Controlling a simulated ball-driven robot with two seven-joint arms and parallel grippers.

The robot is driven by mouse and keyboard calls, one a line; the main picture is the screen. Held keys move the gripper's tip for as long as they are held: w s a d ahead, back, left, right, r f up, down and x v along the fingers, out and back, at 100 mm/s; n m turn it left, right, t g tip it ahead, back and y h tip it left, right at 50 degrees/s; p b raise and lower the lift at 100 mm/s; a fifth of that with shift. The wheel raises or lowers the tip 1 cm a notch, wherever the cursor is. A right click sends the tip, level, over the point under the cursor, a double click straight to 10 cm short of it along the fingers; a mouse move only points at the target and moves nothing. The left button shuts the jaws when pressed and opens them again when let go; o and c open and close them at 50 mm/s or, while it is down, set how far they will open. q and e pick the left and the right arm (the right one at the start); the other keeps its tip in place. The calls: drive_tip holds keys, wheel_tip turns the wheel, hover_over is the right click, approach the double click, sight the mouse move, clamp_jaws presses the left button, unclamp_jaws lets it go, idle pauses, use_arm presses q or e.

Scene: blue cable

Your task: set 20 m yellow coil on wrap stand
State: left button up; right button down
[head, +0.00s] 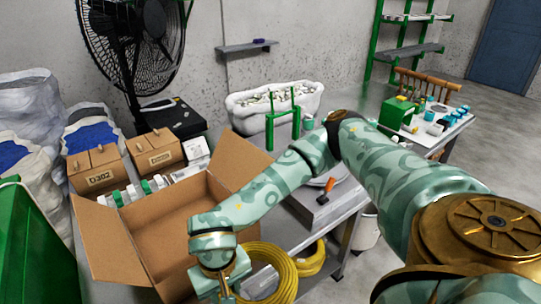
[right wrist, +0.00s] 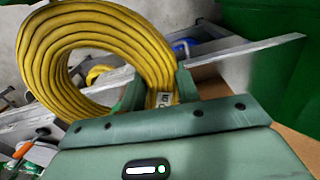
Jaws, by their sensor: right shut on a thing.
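My right gripper (head: 228,290) reaches down at the front edge of the open cardboard box. It is shut on the rim of a yellow coil (head: 283,272). In the right wrist view the coil (right wrist: 112,28) stands up between the fingers (right wrist: 158,92), with a small white label whose number I cannot read. A second yellow coil (head: 312,260) lies just right of the held one. A green stand with two uprights (head: 283,122) is at the back of the table; I cannot tell if it is the wrap stand. My left gripper is out of view.
The open cardboard box (head: 108,232) stands left of the held coil. Small boxes (head: 95,168), a white tub (head: 250,108) and a fan (head: 135,45) are behind. A side table (head: 440,128) with a green box (head: 397,112) and blue items is at the right.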

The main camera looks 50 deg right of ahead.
drive_tip(key=s+f+n, duration=0.1)
drive_tip(key=s, duration=0.1)
drive_tip(key=s+f+n, duration=0.1)
drive_tip(key=s+a+f+n, duration=0.1)
drive_tip(key=s, duration=0.1)
drive_tip(key=shift+s, duration=0.35)
drive_tip(key=shift+d, duration=0.1)
